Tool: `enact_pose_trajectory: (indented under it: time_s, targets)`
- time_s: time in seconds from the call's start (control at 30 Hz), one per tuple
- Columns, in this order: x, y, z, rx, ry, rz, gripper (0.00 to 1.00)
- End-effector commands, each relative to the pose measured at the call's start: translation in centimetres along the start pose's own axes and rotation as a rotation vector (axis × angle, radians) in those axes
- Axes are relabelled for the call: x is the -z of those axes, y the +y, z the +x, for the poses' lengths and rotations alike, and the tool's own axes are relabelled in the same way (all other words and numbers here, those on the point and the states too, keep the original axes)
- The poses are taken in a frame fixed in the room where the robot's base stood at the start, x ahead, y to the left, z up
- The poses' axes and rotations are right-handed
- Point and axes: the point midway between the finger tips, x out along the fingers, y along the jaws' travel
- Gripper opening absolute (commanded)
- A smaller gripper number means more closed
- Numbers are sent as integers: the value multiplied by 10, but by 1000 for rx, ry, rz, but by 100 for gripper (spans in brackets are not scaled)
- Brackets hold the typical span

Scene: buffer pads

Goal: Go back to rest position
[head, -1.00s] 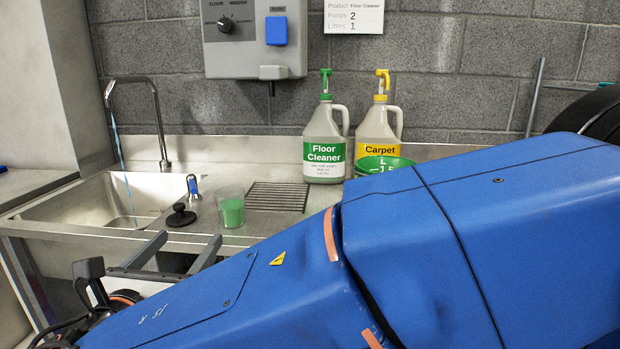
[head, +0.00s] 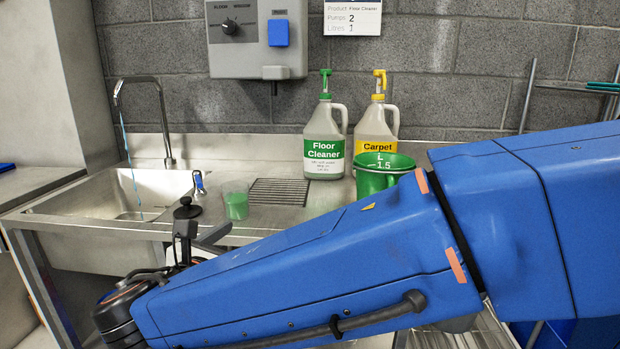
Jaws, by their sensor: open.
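My gripper (head: 200,236) is low at the left, in front of the steel counter's front edge. Its dark finger parts show past the end of my blue arm, and much of it is hidden or seen edge-on. It is open and I see nothing held in it. My blue arm stretches from the right side down to the lower left.
The steel counter has a sink (head: 95,195) with a running tap (head: 165,120).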

Motion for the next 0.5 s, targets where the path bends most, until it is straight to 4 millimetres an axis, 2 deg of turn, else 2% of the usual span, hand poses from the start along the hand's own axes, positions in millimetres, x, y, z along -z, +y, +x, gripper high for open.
enact_pose_trajectory:
  time_s: [0.17, 0.3, 0.5]
  targets:
    - [-3, -58, 40, 126, 83, 121, 75]
    - [-1, -117, 69, 254, 160, 260, 75]
    - [7, -197, 91, 433, 250, 476, 75]
